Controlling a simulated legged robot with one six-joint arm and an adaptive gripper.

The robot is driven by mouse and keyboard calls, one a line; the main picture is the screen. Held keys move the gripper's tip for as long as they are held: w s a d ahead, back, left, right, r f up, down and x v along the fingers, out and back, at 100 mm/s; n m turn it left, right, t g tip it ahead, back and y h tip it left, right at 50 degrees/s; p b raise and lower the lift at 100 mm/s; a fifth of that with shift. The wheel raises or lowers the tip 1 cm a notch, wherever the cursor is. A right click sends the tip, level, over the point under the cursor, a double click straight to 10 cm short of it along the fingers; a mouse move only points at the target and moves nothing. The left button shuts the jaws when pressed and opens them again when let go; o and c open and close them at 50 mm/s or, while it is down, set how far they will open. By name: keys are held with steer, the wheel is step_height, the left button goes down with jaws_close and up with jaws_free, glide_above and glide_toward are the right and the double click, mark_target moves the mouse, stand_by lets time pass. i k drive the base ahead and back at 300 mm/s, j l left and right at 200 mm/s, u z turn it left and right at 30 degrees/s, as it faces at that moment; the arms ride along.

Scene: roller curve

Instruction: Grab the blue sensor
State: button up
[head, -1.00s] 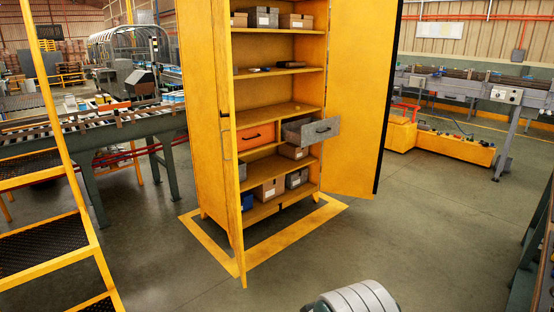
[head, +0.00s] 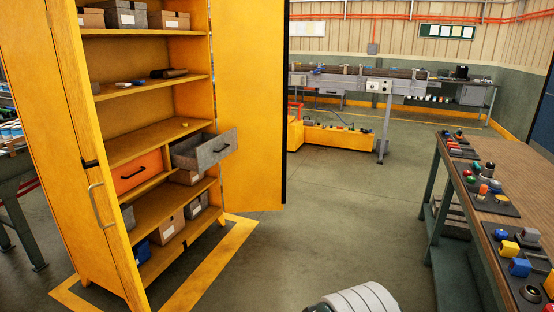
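Several small blue parts are in view, and I cannot tell which one is the blue sensor. On the workbench (head: 505,190) at the right, a blue block (head: 520,267) and another blue part (head: 530,235) sit on dark panels among yellow, red and grey parts. A blue box-like thing (head: 142,251) lies on the lowest shelf of the open yellow cabinet (head: 148,143) at the left. A rounded white-grey piece of my own arm shows at the bottom edge. My gripper's fingers are not in view.
The cabinet's grey drawer (head: 205,150) is pulled out, and the orange drawer (head: 137,171) is shut. Its right door (head: 250,100) stands wide open. A conveyor (head: 345,85) runs along the back. The floor (head: 330,215) between cabinet and workbench is clear.

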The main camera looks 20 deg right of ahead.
mark_target(518, 267)
steer(key=i+l+z, duration=0.1)
steer(key=i+z, duration=0.45)
steer(key=z, duration=0.25)
steer(key=i+z, duration=0.4)
steer(key=i+j+z, duration=0.2)
steer(key=z, duration=0.2)
steer(key=i+z, duration=0.15)
steer(key=z, duration=0.25)
steer(key=i+j+z, duration=0.1)
steer(key=z, duration=0.3)
steer(key=i+j+z, duration=0.15)
steer(key=z, duration=0.25)
steer(key=i+j+z, duration=0.2)
steer(key=z, duration=0.2)
steer(key=i+j+z, duration=0.25)
steer(key=z, duration=0.15)
steer(key=i+j+z, duration=0.2)
steer(key=z, duration=0.15)
steer(key=i+j+z, duration=0.15)
steer(key=j+z, duration=0.25)
